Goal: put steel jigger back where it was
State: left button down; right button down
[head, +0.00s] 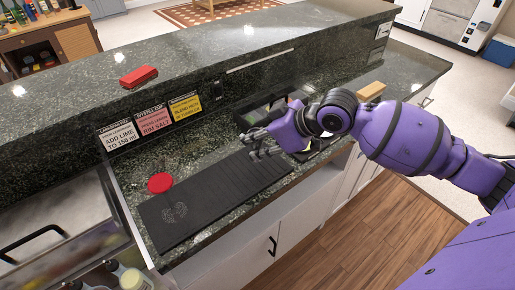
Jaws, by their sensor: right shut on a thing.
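My right gripper (262,148) is above the far right part of the black bar mat (215,192), its arm coming in from the right. It is shut on a small grey metallic thing that looks like the steel jigger. The jigger is mostly hidden by the fingers and hard to tell apart from them. A gap to the mat cannot be judged clearly. My left gripper is not in view.
A red disc (160,183) lies by the mat's left end. A black caddy (243,119) stands behind my right gripper. Three recipe cards (153,122) lean on the raised ledge, which bears a red box-like thing (139,76).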

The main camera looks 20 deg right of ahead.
aim_at(258, 148)
jog(key=shift+w+d+f, duration=0.2)
jog(key=shift+w+f, duration=0.1)
jog(key=shift+f, duration=0.1)
jog(key=shift+w+d+f, duration=0.1)
jog(key=shift+w+f, duration=0.05)
jog(key=shift+f, duration=0.8)
jog(key=shift+w+d+f, duration=0.1)
jog(key=shift+w+f, duration=0.05)
jog(key=shift+f, duration=0.75)
jog(key=shift+f, duration=0.2)
jog(key=c, duration=1.3)
grip_release()
jog(key=shift+o, duration=0.2)
jog(key=shift+s+d+r, duration=0.2)
jog(key=shift+r, duration=0.2)
jog(key=v, duration=1.1)
jog(key=shift+r+p, duration=0.2)
jog(key=shift+p, duration=0.1)
